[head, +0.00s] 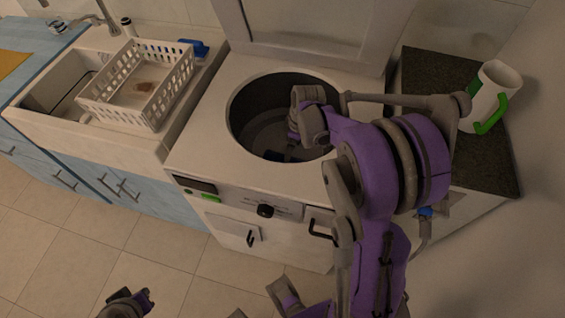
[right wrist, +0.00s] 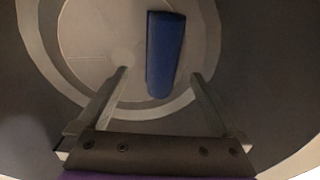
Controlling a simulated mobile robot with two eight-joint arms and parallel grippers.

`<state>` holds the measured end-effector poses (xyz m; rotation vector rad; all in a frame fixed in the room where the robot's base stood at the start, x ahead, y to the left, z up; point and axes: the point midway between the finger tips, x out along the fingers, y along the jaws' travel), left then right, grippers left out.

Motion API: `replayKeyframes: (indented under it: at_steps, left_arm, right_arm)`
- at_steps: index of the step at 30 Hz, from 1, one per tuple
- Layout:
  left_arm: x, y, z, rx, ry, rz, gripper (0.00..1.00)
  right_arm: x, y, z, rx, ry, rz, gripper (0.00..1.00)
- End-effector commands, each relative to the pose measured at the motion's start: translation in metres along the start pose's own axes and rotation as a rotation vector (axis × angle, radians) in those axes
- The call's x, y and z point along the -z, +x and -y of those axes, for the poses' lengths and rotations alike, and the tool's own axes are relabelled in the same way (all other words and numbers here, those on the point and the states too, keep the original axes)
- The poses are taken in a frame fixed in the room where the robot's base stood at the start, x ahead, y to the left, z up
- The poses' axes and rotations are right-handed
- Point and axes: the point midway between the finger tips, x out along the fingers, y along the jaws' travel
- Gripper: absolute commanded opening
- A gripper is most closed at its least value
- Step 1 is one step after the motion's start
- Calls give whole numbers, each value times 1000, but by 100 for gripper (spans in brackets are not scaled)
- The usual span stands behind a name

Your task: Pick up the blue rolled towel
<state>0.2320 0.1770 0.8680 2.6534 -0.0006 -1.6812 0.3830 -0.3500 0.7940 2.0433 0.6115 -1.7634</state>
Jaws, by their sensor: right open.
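The blue rolled towel (right wrist: 165,45) lies on the grey bottom of the washer drum in the right wrist view. My right gripper (right wrist: 160,75) is open, with one finger on each side of the towel's near part in that view and a gap at both sides. I cannot tell how far above the towel the fingertips are. In the head view my right arm reaches into the round opening of the top-loading washer (head: 190,152), and the arm hides most of what is inside. My left gripper cannot be made out; only arm parts show at the bottom edge.
The drum wall (head: 245,110) surrounds my right gripper closely. The raised lid (head: 300,35) stands behind the opening.

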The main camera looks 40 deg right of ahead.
Motion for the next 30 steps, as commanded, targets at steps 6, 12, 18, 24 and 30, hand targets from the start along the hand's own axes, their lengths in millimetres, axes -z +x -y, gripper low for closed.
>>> replayKeyframes:
  at_steps: [6, 12, 18, 24, 30]
  left_arm:
    - [-2, 3, 0, 0, 0, 1, 0]
    - [-2, 3, 0, 0, 0, 1, 0]
    - [-4, 5, 0, 0, 0, 2, 0]
    - [-4, 6, 0, 0, 0, 2, 0]
    - [-4, 6, 0, 0, 0, 2, 0]
  right_arm:
    - [1, 30, 0, 0, -1, 0, 100]
    - [5, 46, 2, -1, -1, 0, 100]
    - [10, 76, 3, -2, 0, 0, 100]
    - [10, 87, 4, -2, 1, 0, 100]
    - [10, 86, 4, -2, 1, 0, 93]
